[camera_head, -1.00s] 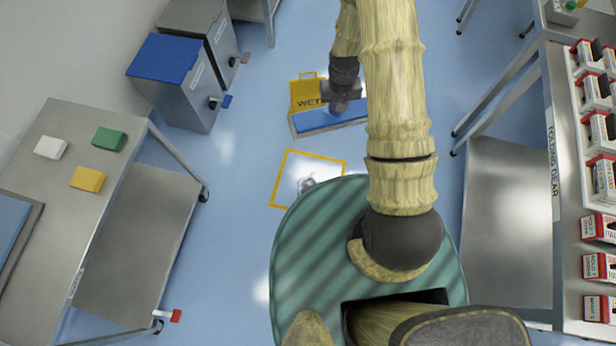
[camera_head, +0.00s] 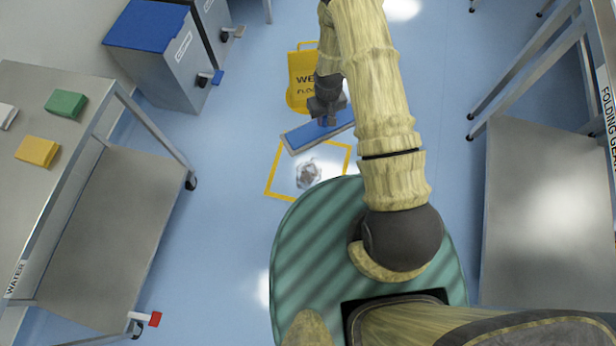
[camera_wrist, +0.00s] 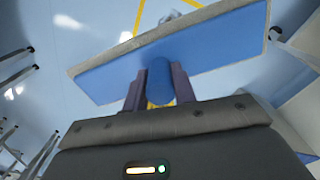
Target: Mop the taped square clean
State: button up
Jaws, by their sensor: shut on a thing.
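The taped square (camera_head: 267,186) is a yellow outline on the blue floor in front of my base, partly hidden by my body. A grey-white smudge (camera_head: 309,173) lies inside it. My gripper (camera_head: 326,112) is shut on the mop, whose flat blue head (camera_head: 308,134) has a grey edge. The mop head is tilted in the picture and overlaps the far edge of the square. In the wrist view, my gripper's fingers (camera_wrist: 160,85) hold the mop's blue stub, with the mop head (camera_wrist: 215,45) spread across beyond them.
A yellow wet-floor sign (camera_head: 301,80) stands just behind the mop. A bin with a blue lid (camera_head: 146,24) stands at upper left. A steel cart (camera_head: 105,215) with coloured cloths is at left, and a steel table (camera_head: 545,200) is at right.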

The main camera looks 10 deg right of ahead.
jog(key=s+a+f+n+b, duration=0.1)
jog(key=a+f+b, duration=0.1)
jog(key=f+b, duration=0.9)
jog(key=a+f+n+b, duration=0.2)
jog(key=f+b, duration=0.9)
jog(key=f, duration=1)
jog(key=s+a+f+n+b, duration=0.1)
jog(key=a+f+b, duration=0.1)
jog(key=f+b, duration=1)
notch_tip(320, 180, down, 4)
jog(key=shift+s+r, duration=0.1)
jog(key=shift+s, duration=0.25)
